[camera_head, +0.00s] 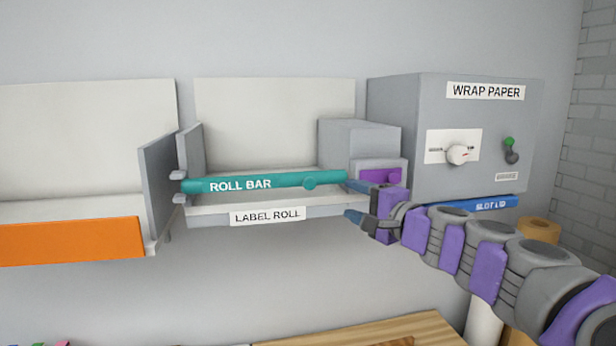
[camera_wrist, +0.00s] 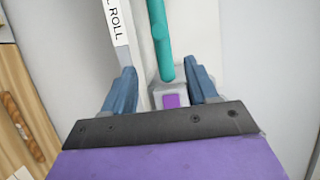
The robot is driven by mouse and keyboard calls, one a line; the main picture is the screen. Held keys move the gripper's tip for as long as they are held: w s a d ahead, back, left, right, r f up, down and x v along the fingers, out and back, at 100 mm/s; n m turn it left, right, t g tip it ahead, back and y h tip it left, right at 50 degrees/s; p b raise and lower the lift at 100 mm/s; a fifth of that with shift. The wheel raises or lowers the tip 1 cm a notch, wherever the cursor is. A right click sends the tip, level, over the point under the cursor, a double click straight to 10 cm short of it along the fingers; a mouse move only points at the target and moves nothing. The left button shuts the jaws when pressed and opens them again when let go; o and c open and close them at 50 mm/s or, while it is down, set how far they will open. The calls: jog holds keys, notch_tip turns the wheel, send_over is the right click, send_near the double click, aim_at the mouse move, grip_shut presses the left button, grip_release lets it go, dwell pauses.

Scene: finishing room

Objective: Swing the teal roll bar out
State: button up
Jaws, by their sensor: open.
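The teal roll bar (camera_head: 270,182), labelled ROLL BAR, lies across the front of the label roll shelf (camera_head: 268,216). Its left end is between two small grey prongs (camera_head: 179,187) on the side panel. My gripper (camera_head: 351,202) is open just below and right of that end. In the wrist view, the bar (camera_wrist: 161,40) runs down between my blue fingers (camera_wrist: 160,80), closer to the right one. I cannot tell whether they touch it.
A wrap paper box (camera_head: 435,120) with a white knob and green-topped lever stands right. A blue slot lid (camera_head: 485,205) is below it. An orange-fronted tray (camera_head: 70,240) is left. A wooden surface (camera_head: 375,332) is below. Space in front of the bar looks clear.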

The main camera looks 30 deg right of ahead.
aim_at(312, 186)
jog(key=w+a, duration=0.1)
jog(key=w, duration=0.4)
jog(key=w+a+p, duration=0.1)
jog(key=w, duration=0.9)
jog(key=shift+w+a+p, duration=0.25)
jog(key=shift+a+p, duration=0.1)
jog(key=shift+a, duration=0.05)
jog(key=shift+w+a+f, duration=0.1)
jog(key=shift+w+a, duration=0.25)
jog(key=shift+w, duration=0.35)
jog(key=shift+d, duration=0.1)
jog(key=shift+d, duration=0.1)
jog(key=shift+c, duration=1.3)
jog(key=shift+f, duration=0.1)
grip_shut()
